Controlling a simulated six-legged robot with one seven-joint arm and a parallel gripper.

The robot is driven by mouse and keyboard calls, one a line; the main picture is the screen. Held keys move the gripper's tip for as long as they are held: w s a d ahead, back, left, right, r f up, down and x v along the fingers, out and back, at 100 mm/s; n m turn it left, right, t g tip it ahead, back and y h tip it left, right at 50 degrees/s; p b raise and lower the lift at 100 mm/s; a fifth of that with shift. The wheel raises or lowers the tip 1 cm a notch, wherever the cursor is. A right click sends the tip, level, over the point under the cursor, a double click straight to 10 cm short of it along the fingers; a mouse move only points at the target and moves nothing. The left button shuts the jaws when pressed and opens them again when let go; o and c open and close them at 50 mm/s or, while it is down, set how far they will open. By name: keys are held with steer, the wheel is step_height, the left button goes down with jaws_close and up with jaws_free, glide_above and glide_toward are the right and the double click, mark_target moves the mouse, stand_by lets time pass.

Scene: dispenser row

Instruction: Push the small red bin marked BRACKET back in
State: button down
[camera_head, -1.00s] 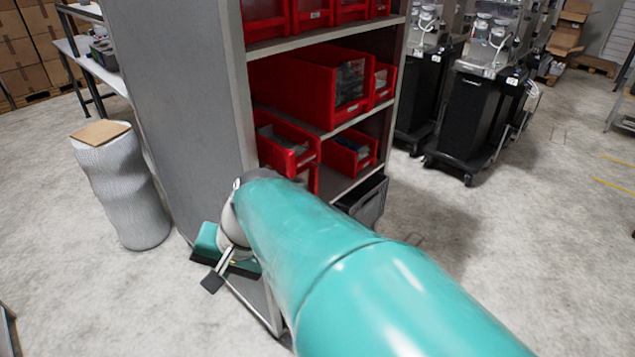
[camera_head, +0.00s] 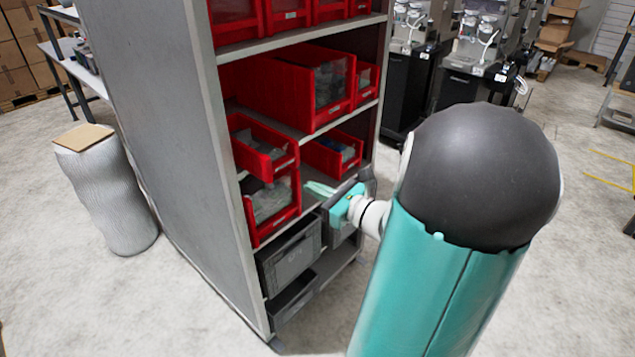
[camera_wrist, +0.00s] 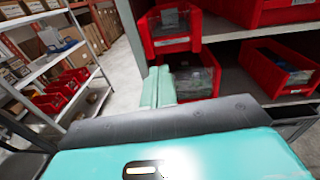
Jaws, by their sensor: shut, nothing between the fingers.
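Several small red bins stand in the shelf unit; their labels are too small to read, so I cannot tell which is marked BRACKET. One red bin (camera_head: 262,146) juts out at the left, above a lower red bin (camera_head: 272,205) with grey contents. Another red bin (camera_head: 333,153) sits to their right. In the wrist view the upper bin (camera_wrist: 170,30), lower bin (camera_wrist: 196,82) and right bin (camera_wrist: 275,70) all show. My gripper (camera_head: 322,190) is shut and empty, in front of the shelf, right of the lower bin. Its teal fingers (camera_wrist: 158,86) appear beside the lower bin's left edge.
Larger red bins (camera_head: 325,85) fill the shelf above. Grey crates (camera_head: 290,255) stand below. The unit's grey side panel (camera_head: 150,130) bounds the left. Black machine carts (camera_head: 455,88) stand behind at right. The floor in front is clear.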

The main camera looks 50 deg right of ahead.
mark_target(284, 165)
steer(key=shift+m+h, duration=0.6)
steer(key=w, duration=0.2)
steer(key=w+d, duration=0.1)
steer(key=w, duration=0.5)
steer(key=shift+w+d, duration=0.15)
steer(key=shift+d, duration=0.05)
steer(key=shift+w, duration=0.1)
steer(key=shift+w+a, duration=0.15)
steer(key=shift+w, duration=4.9)
steer(key=shift+s+r, duration=0.1)
steer(key=shift+s, duration=4.45)
